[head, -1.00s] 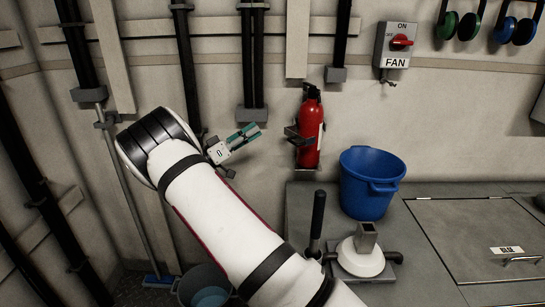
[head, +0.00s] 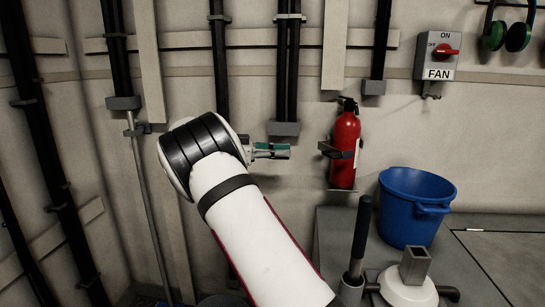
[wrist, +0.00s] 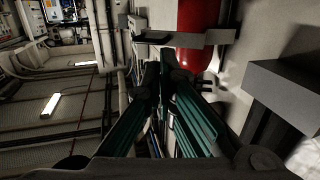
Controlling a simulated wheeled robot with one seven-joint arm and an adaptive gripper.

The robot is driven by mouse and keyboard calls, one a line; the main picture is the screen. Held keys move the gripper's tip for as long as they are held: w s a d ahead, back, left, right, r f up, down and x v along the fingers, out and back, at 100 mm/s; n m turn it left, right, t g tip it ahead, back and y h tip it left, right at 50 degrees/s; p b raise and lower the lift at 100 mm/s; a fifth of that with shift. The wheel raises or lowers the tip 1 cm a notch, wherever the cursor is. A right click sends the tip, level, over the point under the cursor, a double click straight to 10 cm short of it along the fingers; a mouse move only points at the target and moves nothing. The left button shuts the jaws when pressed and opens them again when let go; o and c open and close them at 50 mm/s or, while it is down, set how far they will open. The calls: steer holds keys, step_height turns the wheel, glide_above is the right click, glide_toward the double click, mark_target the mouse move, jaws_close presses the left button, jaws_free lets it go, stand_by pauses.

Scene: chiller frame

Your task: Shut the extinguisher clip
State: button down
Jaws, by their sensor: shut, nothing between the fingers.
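The red fire extinguisher (head: 346,133) hangs upright on the wall in the head view. Its dark clip (head: 340,154) crosses the bottle's front, and an arm of it sticks out to the left. My gripper (head: 288,152) is level with the clip, to its left, with a small gap between them in the picture. The teal fingers are together and empty. In the wrist view, the red bottle (wrist: 196,58) and the grey-black clip (wrist: 188,38) lie just beyond the fingertips (wrist: 163,72). I cannot tell whether the fingers touch the clip.
A blue bucket (head: 413,203) stands on a grey bench at right, below the extinguisher. A fan switch box (head: 436,62) is on the wall above. Dark vertical pipes (head: 287,70) run down the wall above my gripper. A black-handled lever (head: 361,232) rises in front of the bench.

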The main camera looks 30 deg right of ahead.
steer(key=b, duration=0.2)
glide_toward(330, 150)
steer(key=x, duration=0.4)
steer(key=shift+s+a+f, duration=0.1)
steer(key=shift+s+f, duration=0.15)
steer(key=shift+s, duration=0.15)
steer(key=shift+s, duration=0.1)
